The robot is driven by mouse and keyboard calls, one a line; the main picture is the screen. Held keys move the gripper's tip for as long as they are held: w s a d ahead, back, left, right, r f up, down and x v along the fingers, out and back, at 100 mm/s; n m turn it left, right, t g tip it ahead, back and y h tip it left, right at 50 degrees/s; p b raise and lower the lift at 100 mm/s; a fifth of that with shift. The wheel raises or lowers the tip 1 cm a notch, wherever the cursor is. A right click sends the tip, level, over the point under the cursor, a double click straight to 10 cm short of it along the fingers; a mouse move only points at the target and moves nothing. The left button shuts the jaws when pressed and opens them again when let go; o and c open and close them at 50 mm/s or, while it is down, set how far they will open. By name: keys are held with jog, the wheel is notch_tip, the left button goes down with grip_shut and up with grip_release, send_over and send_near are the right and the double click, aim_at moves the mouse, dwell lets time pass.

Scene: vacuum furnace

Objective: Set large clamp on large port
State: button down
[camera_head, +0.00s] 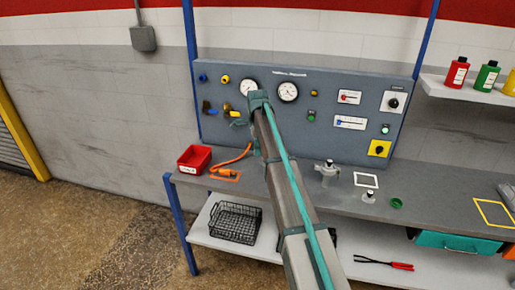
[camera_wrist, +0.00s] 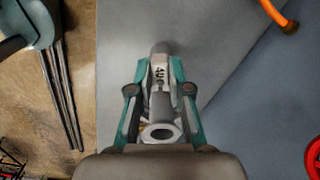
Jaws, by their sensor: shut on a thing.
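In the wrist view my gripper (camera_wrist: 159,90) is shut, with its teal fingers on both sides of a grey metal clamp marked "40" (camera_wrist: 158,72). A ring-shaped end (camera_wrist: 160,132) of metal shows between the fingers, nearest my palm. A grey rounded piece (camera_wrist: 160,47) shows just beyond the clamp; I cannot tell whether it is part of it. In the head view my arm covers most of the gripper, and the clamp cannot be made out. A metal fitting (camera_head: 327,173) stands upright on the bench, right of my arm; I cannot tell whether it is the large port.
A gauge panel (camera_head: 335,95) stands behind the bench (camera_head: 440,212). An orange hose (camera_head: 233,161) and a red bin (camera_head: 194,158) lie left of my arm. A smaller fitting (camera_head: 369,197) and a green ring (camera_head: 396,203) are on the right. A wire basket (camera_head: 234,222) sits below.

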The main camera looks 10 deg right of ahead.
jog(key=shift+f+b, duration=0.75)
jog(key=shift+f, duration=1.2)
jog(key=c, duration=1)
grip_release()
notch_tip(320, 180, up, 12)
